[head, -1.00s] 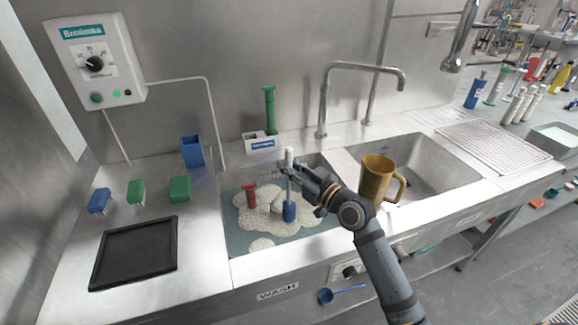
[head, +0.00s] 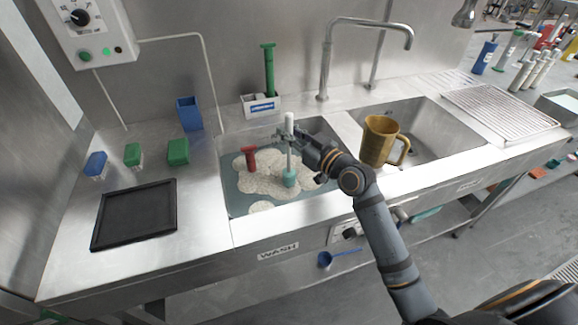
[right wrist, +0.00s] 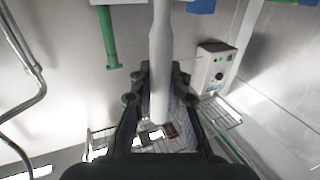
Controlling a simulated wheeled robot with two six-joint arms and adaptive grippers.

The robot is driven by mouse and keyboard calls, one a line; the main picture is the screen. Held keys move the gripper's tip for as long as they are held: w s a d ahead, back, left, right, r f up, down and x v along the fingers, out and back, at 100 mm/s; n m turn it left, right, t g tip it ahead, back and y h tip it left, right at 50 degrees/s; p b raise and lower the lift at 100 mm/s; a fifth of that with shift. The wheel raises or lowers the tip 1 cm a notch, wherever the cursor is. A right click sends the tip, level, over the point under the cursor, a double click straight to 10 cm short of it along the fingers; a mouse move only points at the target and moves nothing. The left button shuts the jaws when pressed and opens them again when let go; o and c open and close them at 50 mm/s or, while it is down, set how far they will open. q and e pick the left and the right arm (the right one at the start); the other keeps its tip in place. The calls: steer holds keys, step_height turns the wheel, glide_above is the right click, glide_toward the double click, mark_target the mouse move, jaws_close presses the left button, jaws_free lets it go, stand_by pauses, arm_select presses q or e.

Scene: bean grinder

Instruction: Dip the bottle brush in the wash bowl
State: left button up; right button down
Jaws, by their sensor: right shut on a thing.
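The bottle brush (head: 289,122) has a white handle and stands upright in the head view. Its head (head: 289,178) is low in the wash bowl (head: 226,190), among white foam, and looks teal, as if under the water. My right gripper (head: 287,136) is shut on the handle above the bowl. In the right wrist view, the handle (right wrist: 159,60) runs between the fingers of the right gripper (right wrist: 160,90). My left gripper is not in view.
A red-handled thing (head: 250,157) stands in the foam left of the brush. A tall faucet (head: 327,70) rises behind. A green brush (head: 269,70) stands in a white holder (head: 262,105).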

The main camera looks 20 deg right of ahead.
step_height(320, 180, up, 16)
steer(key=p, duration=1.1)
steer(key=shift+f+p, duration=0.1)
steer(key=shift+p, duration=0.3)
stand_by(0.3)
